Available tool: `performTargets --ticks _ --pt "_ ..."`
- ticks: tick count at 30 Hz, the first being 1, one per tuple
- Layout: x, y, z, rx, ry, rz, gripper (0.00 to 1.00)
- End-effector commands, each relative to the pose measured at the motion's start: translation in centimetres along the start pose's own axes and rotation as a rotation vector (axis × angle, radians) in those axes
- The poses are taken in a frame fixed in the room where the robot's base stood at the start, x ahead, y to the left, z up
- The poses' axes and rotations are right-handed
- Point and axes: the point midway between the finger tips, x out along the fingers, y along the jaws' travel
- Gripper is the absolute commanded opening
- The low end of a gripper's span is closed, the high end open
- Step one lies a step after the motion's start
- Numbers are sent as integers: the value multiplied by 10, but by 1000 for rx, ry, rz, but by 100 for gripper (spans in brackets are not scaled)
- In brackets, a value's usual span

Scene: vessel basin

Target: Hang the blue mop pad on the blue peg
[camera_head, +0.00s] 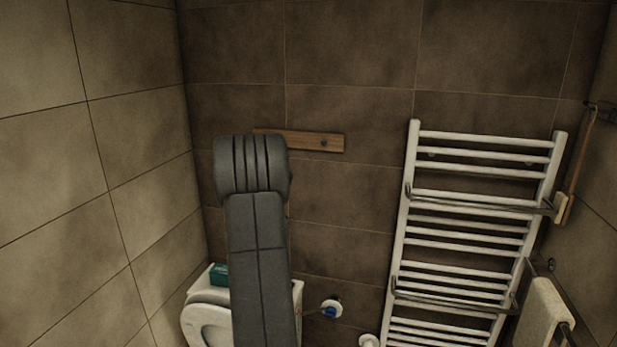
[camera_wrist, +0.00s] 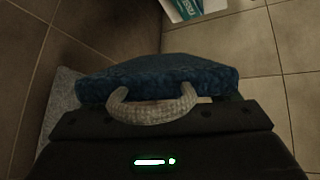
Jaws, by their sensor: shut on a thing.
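The blue mop pad (camera_wrist: 160,76) shows in the wrist view, with a pale loop (camera_wrist: 153,108) at its near edge. My gripper (camera_wrist: 155,118) is shut on the mop pad at the loop side; the exact contact of the fingers is hard to see. In the head view my arm hides the gripper and the pad. A wooden peg board (camera_head: 300,140) is on the back wall, partly behind my arm. One dark peg (camera_head: 323,143) shows near its right end; its colour is unclear. The left part of the board is hidden, and no clearly blue peg shows.
A white toilet (camera_head: 208,322) with a teal box (camera_head: 219,275) stands below, partly behind my arm. A white towel radiator (camera_head: 470,225) is to the right, with a beige towel (camera_head: 542,312) beyond it. A grey textured thing (camera_wrist: 62,100) lies left in the wrist view.

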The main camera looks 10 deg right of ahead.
Motion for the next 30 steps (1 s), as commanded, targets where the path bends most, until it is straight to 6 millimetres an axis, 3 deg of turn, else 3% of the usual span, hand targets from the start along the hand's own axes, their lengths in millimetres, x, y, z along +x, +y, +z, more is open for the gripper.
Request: performTargets --ticks 14,23,30 --pt "-17 44 -23 -630 -269 -254 59" --pt "-63 84 -18 -1164 -406 -305 59" --pt "-119 118 0 -1515 -456 -256 59"
